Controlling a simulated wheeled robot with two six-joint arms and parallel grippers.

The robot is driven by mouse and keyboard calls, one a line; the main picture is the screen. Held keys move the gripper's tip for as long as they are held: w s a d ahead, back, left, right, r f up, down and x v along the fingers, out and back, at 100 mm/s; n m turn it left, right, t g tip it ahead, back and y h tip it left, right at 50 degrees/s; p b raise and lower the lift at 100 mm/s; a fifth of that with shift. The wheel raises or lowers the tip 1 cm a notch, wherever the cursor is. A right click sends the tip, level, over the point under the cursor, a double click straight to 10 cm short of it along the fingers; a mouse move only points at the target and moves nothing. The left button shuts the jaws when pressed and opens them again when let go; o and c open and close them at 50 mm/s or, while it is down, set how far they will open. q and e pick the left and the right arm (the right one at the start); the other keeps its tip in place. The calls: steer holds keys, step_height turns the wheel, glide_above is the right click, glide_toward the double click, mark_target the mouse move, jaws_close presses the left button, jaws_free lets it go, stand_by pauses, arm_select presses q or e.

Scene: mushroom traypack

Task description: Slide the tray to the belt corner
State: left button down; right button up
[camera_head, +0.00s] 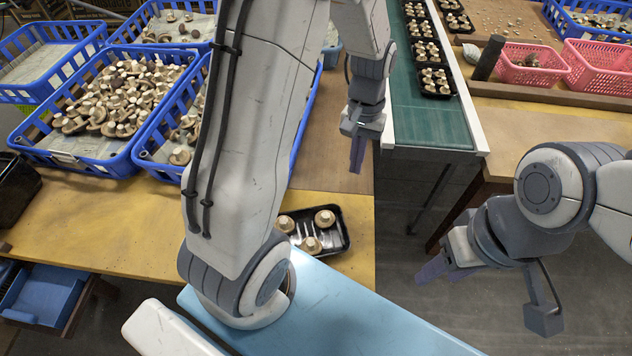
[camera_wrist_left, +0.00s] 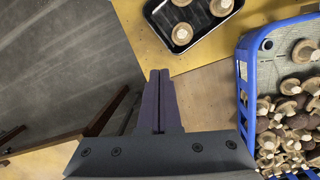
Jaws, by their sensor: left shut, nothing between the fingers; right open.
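A black tray (camera_head: 336,238) with a few mushrooms sits on the yellow table top near its right edge, partly hidden behind my left arm. The tray also shows at the top of the left wrist view (camera_wrist_left: 205,22), cut off by the frame. My left gripper (camera_head: 357,160) is shut and empty, beyond the tray and near the belt's end; its closed fingers (camera_wrist_left: 160,75) point toward the tray's side of the table, apart from it. The green belt (camera_head: 440,120) ends at a near corner right of my left gripper. My right gripper (camera_head: 432,270) is open and empty, right of the table.
Filled black trays (camera_head: 436,80) stand in rows on the belt. Blue crates (camera_head: 60,160) of mushrooms stand at left; one crate (camera_wrist_left: 243,90) is close to my left gripper. Pink baskets (camera_head: 530,65) stand at right. A floor gap lies between table and belt.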

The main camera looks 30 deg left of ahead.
mark_target(310, 200)
arm_select(q)
steer(key=w+a+f+n+g+h+p, duration=0.1)
steer(key=a+f+n, duration=0.25)
steer(key=a, duration=0.35)
steer(key=w+a+f+n, duration=0.1)
steer(key=a+f+n, duration=0.1)
steer(key=a+f, duration=0.35)
steer(key=shift+m, duration=0.25)
steer(key=x, duration=0.3)
steer(key=p+x, duration=0.1)
steer(key=x, duration=0.2)
steer(key=p+x, duration=0.1)
steer(key=x, duration=0.2)
steer(key=shift+s+a+f, duration=0.25)
steer(key=shift+s+f, duration=0.1)
steer(key=shift+s, duration=0.1)
steer(key=shift+s+d+r+p, duration=0.1)
steer(key=shift+s+d+p, duration=0.2)
steer(key=shift+s, duration=0.2)
steer(key=shift+s+d+r+p, duration=0.1)
steer(key=shift+s+d+p, duration=0.05)
steer(key=shift+s+d, duration=0.3)
steer(key=shift+s+d+f, duration=0.15)
steer(key=shift+s+d, duration=0.15)
steer(key=shift+s, duration=0.2)
